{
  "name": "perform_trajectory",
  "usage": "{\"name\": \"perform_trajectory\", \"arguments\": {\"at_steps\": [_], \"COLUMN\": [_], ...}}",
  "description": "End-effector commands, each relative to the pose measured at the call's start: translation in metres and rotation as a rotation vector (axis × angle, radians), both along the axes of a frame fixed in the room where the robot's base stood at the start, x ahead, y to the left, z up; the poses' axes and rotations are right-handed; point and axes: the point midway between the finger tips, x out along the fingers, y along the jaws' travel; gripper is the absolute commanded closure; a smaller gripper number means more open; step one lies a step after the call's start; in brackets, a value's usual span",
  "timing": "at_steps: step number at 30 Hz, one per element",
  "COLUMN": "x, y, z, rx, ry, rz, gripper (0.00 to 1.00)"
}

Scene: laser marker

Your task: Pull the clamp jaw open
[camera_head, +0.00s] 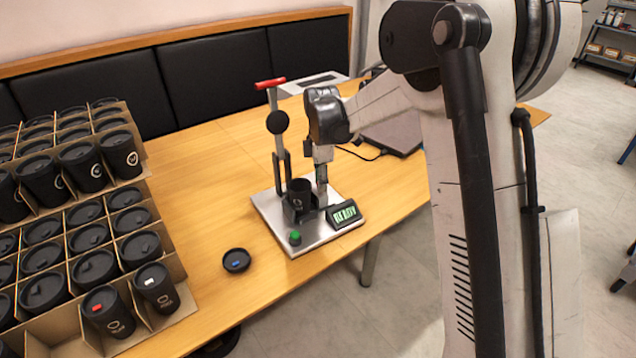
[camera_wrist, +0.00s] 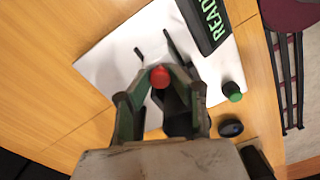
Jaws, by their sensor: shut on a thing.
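The marking fixture is a pale base plate (camera_head: 268,209) on the wooden table, with a lit "READY" display (camera_head: 346,214) and a green button (camera_head: 295,238). A black cup (camera_head: 297,190) stands upright in its clamp. My gripper (camera_head: 322,187) reaches down at the cup's right side. In the wrist view, my gripper (camera_wrist: 160,82) has its fingertips closed around a small red knob (camera_wrist: 160,77), which appears to belong to the clamp jaw. The fingers and arm hide most of the jaw. Dark clamp parts show beyond and between the fingers.
A post with a red-handled lever (camera_head: 270,84) and a black round head rises behind the cup. A black lid (camera_head: 236,260) with a blue mark lies left of the plate. A cardboard crate (camera_head: 163,322) of black cups fills the left. A laptop (camera_head: 398,133) sits behind my arm.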

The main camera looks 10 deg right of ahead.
Motion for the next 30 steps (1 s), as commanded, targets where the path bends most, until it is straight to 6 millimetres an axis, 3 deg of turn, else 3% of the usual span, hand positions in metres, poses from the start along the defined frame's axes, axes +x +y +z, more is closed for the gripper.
{"name": "perform_trajectory", "arguments": {"at_steps": [1, 2, 6, 17, 30], "x": [0.002, 0.002, 0.002, 0.001, 0.001], "y": [-0.003, -0.003, -0.002, -0.001, -0.002], "z": [0.001, 0.001, 0.001, 0.008, 0.087], "rx": [-0.003, -0.004, -0.003, -0.002, -0.002], "ry": [-0.004, -0.004, -0.004, -0.002, -0.003], "rz": [-0.003, -0.003, -0.003, -0.002, -0.003], "gripper": [1.0, 0.76, 0.61, 0.61, 0.61]}}
